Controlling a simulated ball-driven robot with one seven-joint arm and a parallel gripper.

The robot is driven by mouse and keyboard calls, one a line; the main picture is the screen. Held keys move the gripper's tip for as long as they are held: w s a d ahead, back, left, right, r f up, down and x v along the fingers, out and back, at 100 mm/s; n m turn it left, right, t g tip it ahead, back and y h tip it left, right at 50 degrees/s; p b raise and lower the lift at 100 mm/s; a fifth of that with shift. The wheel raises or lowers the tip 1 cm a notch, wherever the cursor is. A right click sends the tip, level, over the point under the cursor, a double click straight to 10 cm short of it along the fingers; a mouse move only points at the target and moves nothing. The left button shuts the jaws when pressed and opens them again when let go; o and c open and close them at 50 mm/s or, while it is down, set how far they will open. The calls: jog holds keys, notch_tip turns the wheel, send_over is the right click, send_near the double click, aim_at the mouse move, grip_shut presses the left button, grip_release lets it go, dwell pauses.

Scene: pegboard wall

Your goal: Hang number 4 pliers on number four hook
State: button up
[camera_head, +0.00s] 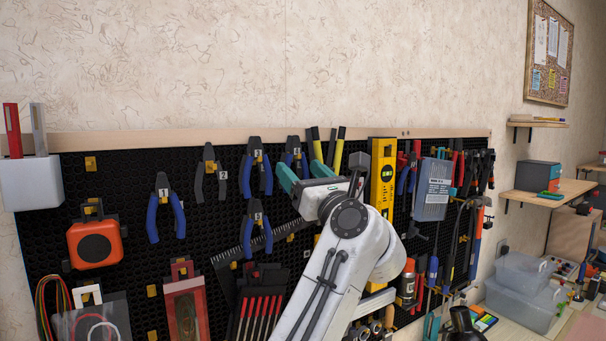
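Pliers with blue handles and a dark head (294,148) are at the upper middle of the pegboard, right of pliers number 3 (256,168). Their small label looks like a 4, but it is hard to read. Their lower handles are partly hidden by my gripper. My gripper (300,168) has two teal fingers spread apart, one on each side of a visible blue handle. I cannot tell whether the fingers touch the handles. The hook behind these pliers is hidden.
Pliers number 1 (163,205), number 2 (210,172) and one probably numbered 5 (257,230) hang to the left. A yellow level (383,180) and black-and-yellow tools (338,150) are close on the right. A metal square (228,262) hangs below.

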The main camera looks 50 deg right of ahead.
jog(key=o, duration=0.3)
jog(key=shift+s+f, duration=0.1)
jog(key=b+v, duration=0.3)
jog(key=v, duration=0.7)
jog(key=shift+s+b, duration=0.25)
jog(key=shift+b, duration=0.05)
jog(key=shift+a+f, duration=0.1)
